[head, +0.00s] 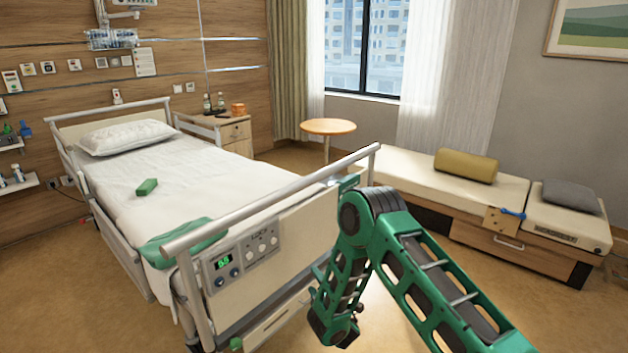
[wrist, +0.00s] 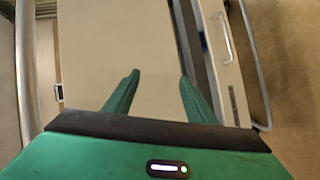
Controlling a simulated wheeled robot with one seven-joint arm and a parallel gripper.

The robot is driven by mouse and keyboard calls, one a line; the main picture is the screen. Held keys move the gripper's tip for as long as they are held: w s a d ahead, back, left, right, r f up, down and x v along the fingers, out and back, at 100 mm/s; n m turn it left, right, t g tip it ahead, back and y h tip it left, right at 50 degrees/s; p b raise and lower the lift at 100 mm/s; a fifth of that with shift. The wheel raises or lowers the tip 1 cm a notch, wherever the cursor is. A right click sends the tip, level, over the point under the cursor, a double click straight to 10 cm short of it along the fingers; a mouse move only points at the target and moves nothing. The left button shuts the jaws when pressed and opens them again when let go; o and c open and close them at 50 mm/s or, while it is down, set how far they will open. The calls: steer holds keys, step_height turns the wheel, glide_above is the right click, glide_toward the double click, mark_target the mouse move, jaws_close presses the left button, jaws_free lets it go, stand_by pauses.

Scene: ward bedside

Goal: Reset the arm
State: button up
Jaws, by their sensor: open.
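My green arm (head: 430,270) rises from the lower right of the head view to a dark elbow joint, then bends down in front of the bed's foot end. Its lower part ends near the floor at the bottom middle, where the fingers cannot be made out. In the wrist view my gripper (wrist: 159,78) shows two green fingers set apart with nothing between them. A plain cream panel (wrist: 110,45) lies beyond the fingers; I cannot tell how far off it is.
The bed (head: 200,175) with rails and a footboard control panel (head: 245,262) stands left of my arm. A daybed (head: 400,172) with a yellow bolster (head: 466,166) and grey cushion (head: 571,196) is at the right. A round table (head: 328,127) stands behind. Floor at the lower right is clear.

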steer(key=w+d+r+m+g+h, duration=0.1)
steer(key=w+d+r+m+h, duration=0.15)
steer(key=d+r, duration=0.5)
steer(key=w+d+r+m+h, duration=0.1)
steer(key=d+r+m+h, duration=0.35)
steer(key=d, duration=0.65)
steer(key=s+d+r+m+g+h, duration=0.1)
steer(key=s+d+r+m+g, duration=0.35)
steer(key=d, duration=0.55)
steer(key=s+d+r+m+g+h, duration=0.1)
steer(key=s+d+r+m+h, duration=0.15)
steer(key=s+d+r, duration=0.55)
steer(key=s+d+r+m+g+y, duration=0.1)
steer(key=s+d+r+m+g, duration=0.25)
steer(key=s, duration=0.65)
steer(key=s+d+r+m+g+y, duration=0.1)
steer(key=s+d+r+m, duration=0.1)
steer(key=s+d+m, duration=0.5)
steer(key=s+a+g+y, duration=0.1)
steer(key=s+a, duration=0.1)
steer(key=s, duration=0.6)
steer(key=s+a+r+g+y, duration=0.1)
steer(key=s+a, duration=0.1)
steer(key=s, duration=0.6)
steer(key=s+a+r+m+g+y, duration=0.1)
steer(key=s+a+y, duration=0.1)
steer(key=s, duration=0.6)
steer(key=shift+s+a+r, duration=0.25)
steer(key=shift+s, duration=0.15)
